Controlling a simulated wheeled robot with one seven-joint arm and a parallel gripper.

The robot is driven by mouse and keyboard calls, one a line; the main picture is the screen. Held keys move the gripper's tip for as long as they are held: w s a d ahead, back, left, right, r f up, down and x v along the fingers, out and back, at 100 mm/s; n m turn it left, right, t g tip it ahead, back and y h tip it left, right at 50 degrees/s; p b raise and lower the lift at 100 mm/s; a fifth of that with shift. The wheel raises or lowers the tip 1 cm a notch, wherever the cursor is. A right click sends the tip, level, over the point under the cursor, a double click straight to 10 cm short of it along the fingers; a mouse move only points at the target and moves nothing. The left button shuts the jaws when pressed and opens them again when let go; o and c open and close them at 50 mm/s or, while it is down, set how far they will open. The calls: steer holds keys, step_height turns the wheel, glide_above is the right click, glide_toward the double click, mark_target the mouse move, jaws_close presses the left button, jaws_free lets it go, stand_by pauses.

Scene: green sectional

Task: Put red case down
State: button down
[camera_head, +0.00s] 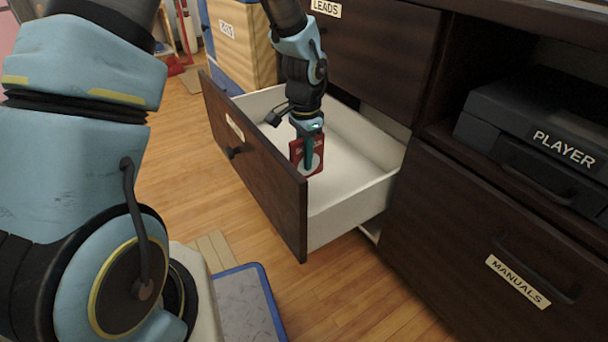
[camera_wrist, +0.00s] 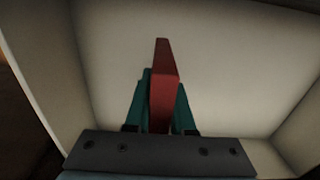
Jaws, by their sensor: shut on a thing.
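My gripper (camera_head: 308,150) is shut on a red case (camera_head: 297,153) inside an open drawer (camera_head: 352,199). The case is a thin red box with a pale round mark low on its face, and it is held upright. In the wrist view the case (camera_wrist: 163,88) stands edge-on between my teal fingers (camera_wrist: 160,100), with the pale drawer floor behind it. I cannot tell whether its lower edge touches the drawer floor. The drawer has a dark wood front and white inner walls, and looks empty apart from the gripper and case.
A cabinet drawer labelled LEADS (camera_head: 375,40) is behind the open drawer. A black PLAYER box (camera_head: 540,135) sits on a shelf at right, above a shut MANUALS drawer (camera_head: 480,240). A blue-edged grey mat or lid (camera_head: 245,305) lies at the bottom. Wooden floor shows around the drawer.

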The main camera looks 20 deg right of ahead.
mark_target(305, 172)
steer(key=shift+f+b, duration=1)
steer(key=shift+f, duration=1.3)
steer(key=shift+f, duration=0.15)
steer(key=c, duration=0.8)
jaws_free()
steer(key=shift+o, duration=0.2)
step_height(305, 172, up, 12)
steer(key=p, duration=0.6)
steer(key=shift+r, duration=0.25)
